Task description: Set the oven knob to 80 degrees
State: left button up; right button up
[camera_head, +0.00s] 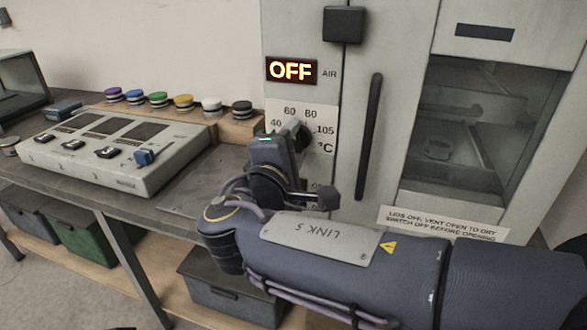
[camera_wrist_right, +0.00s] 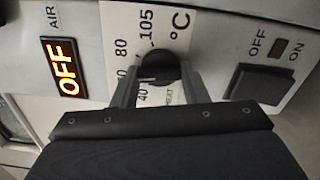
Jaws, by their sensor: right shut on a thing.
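The oven knob (camera_wrist_right: 160,66) is a dark round knob on the white dial plate, and it also shows partly in the head view (camera_head: 304,133). My right gripper (camera_wrist_right: 158,84) is shut on the knob, one finger on each side. It also shows in the head view (camera_head: 296,142), in front of the dial. A pale line shows on the knob's lower left, near the 40 mark; the exact setting is hard to read with a finger over part of the scale. The oven display (camera_head: 291,70) reads OFF.
A dark switch (camera_wrist_right: 262,84) sits beside the dial under OFF and ON labels. The oven's long door handle (camera_head: 369,136) is right of the knob.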

jog(key=m+b, duration=0.1)
jog(key=b, duration=0.1)
jog(key=m+b, duration=0.4)
jog(key=shift+f, duration=0.3)
jog(key=shift+r+m+b, duration=0.2)
jog(key=shift+m+b, duration=0.6)
jog(key=shift+b, duration=0.3)
jog(key=o, duration=1)
jog(key=shift+r, duration=0.1)
jog(key=p+v, duration=0.1)
jog(key=v, duration=0.7)
